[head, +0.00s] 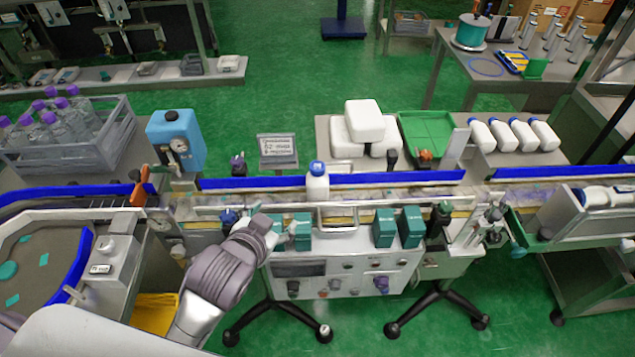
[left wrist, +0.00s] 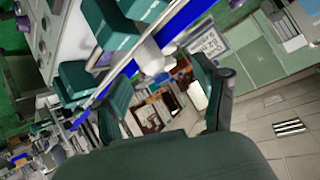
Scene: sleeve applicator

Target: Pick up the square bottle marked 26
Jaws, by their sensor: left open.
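A white bottle (head: 317,184) with a blue cap stands upright on the conveyor (head: 385,192) in the middle of the head view. No number can be read on it at this size. My left gripper (head: 286,232) is at the near side of the conveyor, left of the bottle and nearer to me, apart from it. In the left wrist view the fingers of my left gripper (left wrist: 160,88) are spread, with nothing held between them. A pale rounded shape (left wrist: 151,57) shows beyond the fingers; I cannot tell whether it is the bottle. My right gripper is not in view.
Teal boxes (head: 384,228) stand on the near side of the conveyor, close to my left gripper. A blue rail (head: 400,178) runs behind the bottle. A small sign (head: 277,147) and white containers (head: 363,122) are farther back. Several white bottles (head: 520,133) lie at the right.

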